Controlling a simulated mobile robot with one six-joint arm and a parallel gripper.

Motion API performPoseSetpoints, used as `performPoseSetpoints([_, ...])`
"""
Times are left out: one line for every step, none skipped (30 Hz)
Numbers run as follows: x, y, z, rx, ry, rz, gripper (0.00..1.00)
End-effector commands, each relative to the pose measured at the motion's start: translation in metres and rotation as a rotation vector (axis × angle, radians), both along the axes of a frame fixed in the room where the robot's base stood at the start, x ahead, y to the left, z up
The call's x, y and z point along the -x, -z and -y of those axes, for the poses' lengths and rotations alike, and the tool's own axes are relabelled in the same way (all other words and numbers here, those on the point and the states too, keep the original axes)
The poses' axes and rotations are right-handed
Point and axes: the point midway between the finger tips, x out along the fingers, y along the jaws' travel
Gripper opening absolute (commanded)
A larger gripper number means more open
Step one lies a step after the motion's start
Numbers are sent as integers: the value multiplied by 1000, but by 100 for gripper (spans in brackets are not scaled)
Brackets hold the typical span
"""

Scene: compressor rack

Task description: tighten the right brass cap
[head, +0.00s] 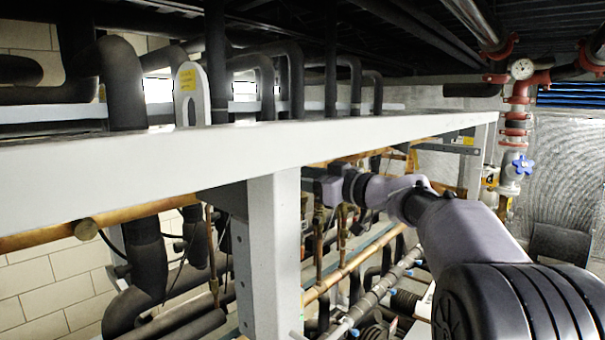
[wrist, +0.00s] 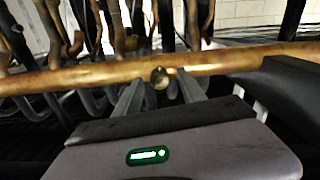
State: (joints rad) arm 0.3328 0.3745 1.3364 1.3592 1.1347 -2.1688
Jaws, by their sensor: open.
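A small round brass cap (wrist: 160,77) sits on the front of a horizontal copper pipe (wrist: 226,60) in the wrist view. My gripper (wrist: 161,84) is open, with one finger on each side of the cap in the picture. I cannot tell whether the fingers touch it or how far they reach past it. In the head view my gripper (head: 323,190) is just right of the grey post, at the pipe's height, and its fingers are not clear. Another brass cap (head: 85,229) shows on the pipe at the left of the head view.
A wide white beam (head: 150,170) crosses above my arm, and a grey upright post (head: 274,255) stands close left of my gripper. Black insulated pipes (head: 148,265) and thin copper lines crowd behind. A blue valve handle (head: 522,164) is at the right.

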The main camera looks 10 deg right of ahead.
Motion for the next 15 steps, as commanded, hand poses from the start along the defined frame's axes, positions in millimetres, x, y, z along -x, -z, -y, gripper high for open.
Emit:
performPoseSetpoints([0,0,0,0,0,0,48])
performPoseSetpoints([0,0,0,0,0,0,48])
performPoseSetpoints([0,0,0,0,0,0,46])
performPoseSetpoints([0,0,0,0,0,0,40])
performPoseSetpoints([0,0,0,0,0,0,34])
performPoseSetpoints([0,0,0,0,0,0,26])
performPoseSetpoints([1,0,0,0,0,0,20])
performPoseSetpoints([1,0,0,0,0,0,14])
performPoseSetpoints([1,0,0,0,0,0,7])
performPoseSetpoints([1,0,0,0,0,0,1])
performPoseSetpoints([1,0,0,0,0,0,0])
performPoseSetpoints([1,0,0,0,0,0,0])
performPoseSetpoints([1,0,0,0,0,0,0])
performPoseSetpoints([1,0,0,0,0,0,0])
performPoseSetpoints([1,0,0,-1,0,-1,0])
